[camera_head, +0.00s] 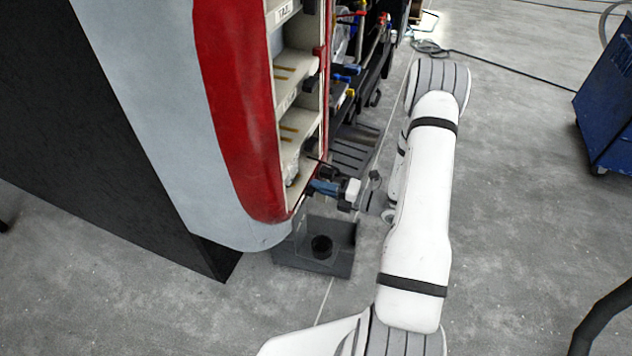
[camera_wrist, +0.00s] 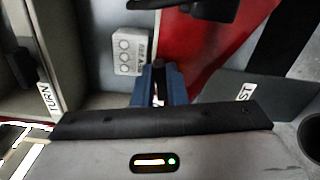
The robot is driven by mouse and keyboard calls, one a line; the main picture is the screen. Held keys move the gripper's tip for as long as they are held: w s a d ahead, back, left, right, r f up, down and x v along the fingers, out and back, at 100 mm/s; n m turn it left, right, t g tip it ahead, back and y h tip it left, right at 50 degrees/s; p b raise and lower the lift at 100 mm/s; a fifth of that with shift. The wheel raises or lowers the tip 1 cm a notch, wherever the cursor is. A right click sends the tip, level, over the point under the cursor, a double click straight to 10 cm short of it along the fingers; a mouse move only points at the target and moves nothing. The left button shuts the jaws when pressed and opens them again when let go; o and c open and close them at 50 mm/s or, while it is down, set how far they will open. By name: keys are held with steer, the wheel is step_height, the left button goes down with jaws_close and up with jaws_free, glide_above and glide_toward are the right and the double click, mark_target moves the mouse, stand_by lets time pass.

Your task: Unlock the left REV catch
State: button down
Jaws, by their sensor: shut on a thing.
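My gripper (camera_head: 325,187) is at the lowest compartment of the open lamp housing (camera_head: 297,150), by its bottom corner. In the wrist view its blue fingers (camera_wrist: 159,82) are close together, shut on a small dark part (camera_wrist: 158,66) between their tips. This part looks like the REV catch, but the fingers hide most of it, and its locked or unlocked position cannot be told. A pale plate (camera_wrist: 130,50) with round marks and a sideways label lies just left of the fingertips.
Red bodywork (camera_head: 238,110) borders the housing on the left. A "TURN" label (camera_wrist: 48,98) marks a neighbouring compartment edge. A dark grey bin (camera_head: 315,262) stands on the floor below. Tools (camera_head: 345,75) hang beyond the housing.

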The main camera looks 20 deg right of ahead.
steer(key=shift+w+d+m+p, duration=0.15)
steer(key=shift+m+p, duration=0.4)
steer(key=shift+m, duration=0.65)
steer(key=shift+f, duration=0.1)
steer(key=c, duration=1.5)
jaws_free()
steer(key=shift+o, duration=0.2)
steer(key=b+v, duration=0.1)
steer(key=v, duration=0.7)
